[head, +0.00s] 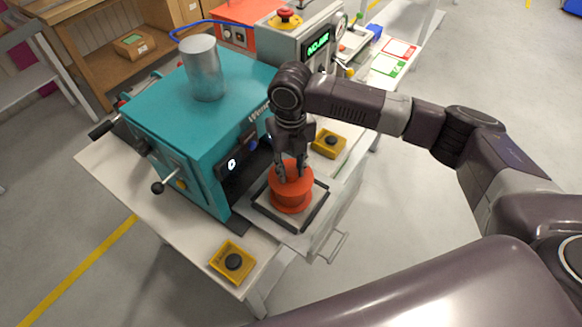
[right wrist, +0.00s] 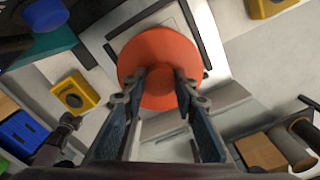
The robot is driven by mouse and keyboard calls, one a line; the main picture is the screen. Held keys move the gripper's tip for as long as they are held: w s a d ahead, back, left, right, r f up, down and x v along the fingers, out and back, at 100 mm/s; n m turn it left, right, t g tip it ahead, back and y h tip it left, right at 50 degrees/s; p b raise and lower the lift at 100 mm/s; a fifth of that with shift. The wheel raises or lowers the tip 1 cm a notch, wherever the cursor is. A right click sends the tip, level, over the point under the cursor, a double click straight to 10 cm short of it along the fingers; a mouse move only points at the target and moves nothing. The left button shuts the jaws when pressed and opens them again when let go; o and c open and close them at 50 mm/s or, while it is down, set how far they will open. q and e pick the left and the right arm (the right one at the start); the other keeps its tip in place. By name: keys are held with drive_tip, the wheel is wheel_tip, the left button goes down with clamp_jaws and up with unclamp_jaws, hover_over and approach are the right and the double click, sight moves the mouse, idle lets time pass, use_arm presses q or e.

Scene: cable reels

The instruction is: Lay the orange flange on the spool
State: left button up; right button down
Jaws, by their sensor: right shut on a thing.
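The orange flange (head: 306,180) is a round disc at the top of an orange stack on the grey plate in front of the teal machine. The orange spool (head: 291,205) is below it; I cannot tell whether they touch. My right gripper (head: 291,174) points down from above, shut on the flange's middle. In the right wrist view the flange (right wrist: 150,50) fills the middle, with my right gripper's fingers (right wrist: 160,78) on either side of its small hub. The flange hides the spool there. My left gripper is not in view.
The teal machine (head: 180,110) with a metal cylinder (head: 204,70) stands close left of my right gripper. Yellow button boxes sit at the front (head: 233,262) and right (head: 328,144). A grey plate (head: 262,219) with dark edge strips surrounds the spool. A green-lit display (head: 318,44) stands behind.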

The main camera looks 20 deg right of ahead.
drive_tip(key=shift+f+p, duration=0.4)
drive_tip(key=shift+f, duration=0.2)
idle(0.8)
drive_tip(key=c, duration=1.5)
unclamp_jaws()
drive_tip(key=shift+o, duration=0.2)
